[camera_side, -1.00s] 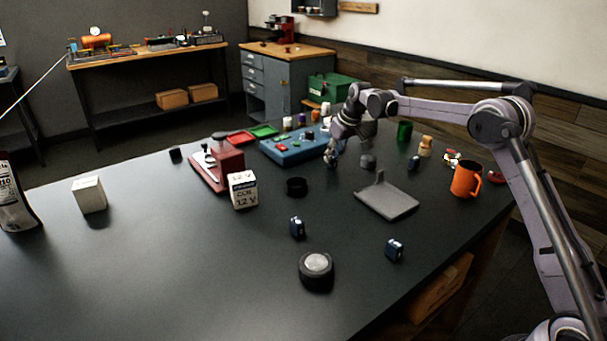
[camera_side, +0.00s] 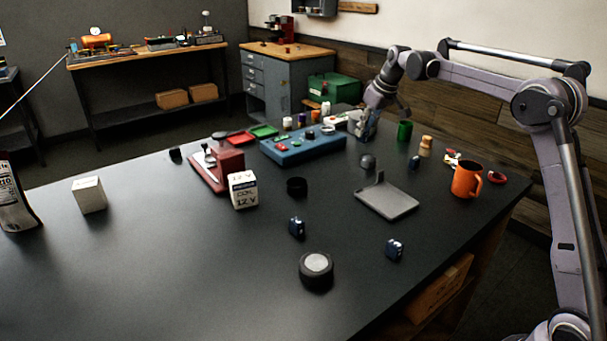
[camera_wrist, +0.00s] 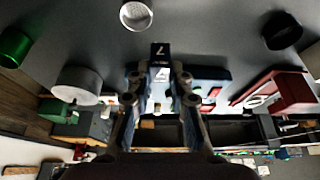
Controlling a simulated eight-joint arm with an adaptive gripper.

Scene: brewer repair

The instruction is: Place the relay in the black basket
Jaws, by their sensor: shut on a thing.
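My gripper (camera_side: 366,134) is raised above the far part of the table, beside the blue control box. In the wrist view its fingers (camera_wrist: 160,72) are shut on a small dark block with a white mark like a 7, which seems to be the relay (camera_wrist: 160,50). Its underside is hidden. The black basket (camera_side: 297,187) looks like a small round open cup, standing on the table in front of the blue box. It also shows at the upper right of the wrist view (camera_wrist: 282,30). My gripper is well apart from it.
The blue box (camera_side: 303,147), red machine (camera_side: 222,163) and white 12 V box (camera_side: 243,190) stand near the basket. A grey cup (camera_side: 368,161), grey plate (camera_side: 387,202) and orange mug (camera_side: 466,180) are at right. Small blue blocks (camera_side: 297,227) lie in front. The left table is largely clear.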

